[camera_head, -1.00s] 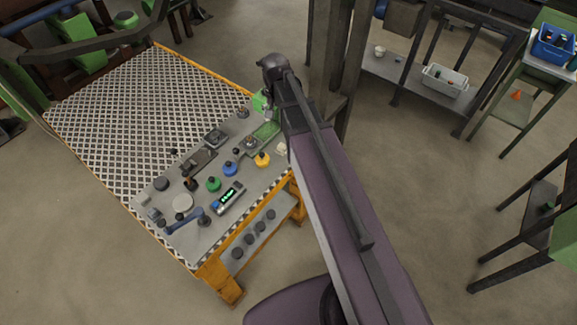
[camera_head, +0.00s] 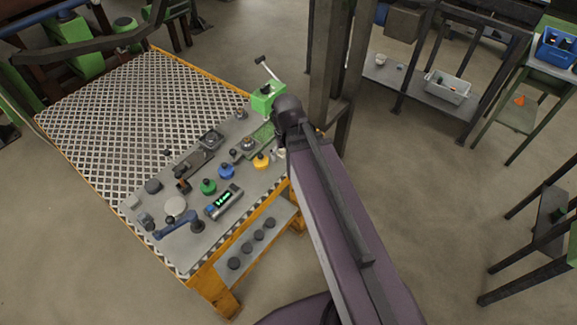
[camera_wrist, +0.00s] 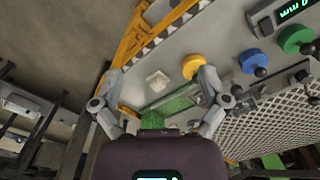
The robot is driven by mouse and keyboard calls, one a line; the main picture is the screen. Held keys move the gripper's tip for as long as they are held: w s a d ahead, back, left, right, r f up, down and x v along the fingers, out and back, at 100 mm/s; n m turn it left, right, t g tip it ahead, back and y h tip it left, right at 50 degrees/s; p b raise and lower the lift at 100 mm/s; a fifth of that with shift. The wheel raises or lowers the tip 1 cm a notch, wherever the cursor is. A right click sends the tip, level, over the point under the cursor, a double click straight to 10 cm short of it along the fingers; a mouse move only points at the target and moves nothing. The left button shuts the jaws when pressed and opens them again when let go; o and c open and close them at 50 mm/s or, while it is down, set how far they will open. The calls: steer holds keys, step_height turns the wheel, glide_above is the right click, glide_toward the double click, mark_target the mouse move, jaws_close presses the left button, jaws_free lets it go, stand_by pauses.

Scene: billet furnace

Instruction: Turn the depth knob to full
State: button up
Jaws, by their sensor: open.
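A control panel (camera_head: 236,166) on the yellow-framed table carries a yellow knob (camera_head: 261,161), a blue knob (camera_head: 226,172) and a green knob (camera_head: 208,187). No readable label shows which control is the depth knob. A pale, blocky knob-like piece (camera_wrist: 157,79) lies between and beyond my open fingertips in the wrist view. The yellow knob (camera_wrist: 193,66) is close to the right fingertip there; the blue knob (camera_wrist: 252,61) and green knob (camera_wrist: 294,39) are further right. My gripper (camera_wrist: 160,77) is open and appears empty. In the head view my arm hides it.
A green box with a lever (camera_head: 266,95) stands at the panel's far end. A lit display (camera_head: 223,202) and a blue-handled lever (camera_head: 180,225) are at the near end. A dark post (camera_head: 329,70) rises close to my arm. Open floor lies right of the arm.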

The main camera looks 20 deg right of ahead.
steer(key=shift+s+f+n+b, duration=0.35)
steer(key=shift+s+f, duration=0.25)
steer(key=shift+s, duration=0.25)
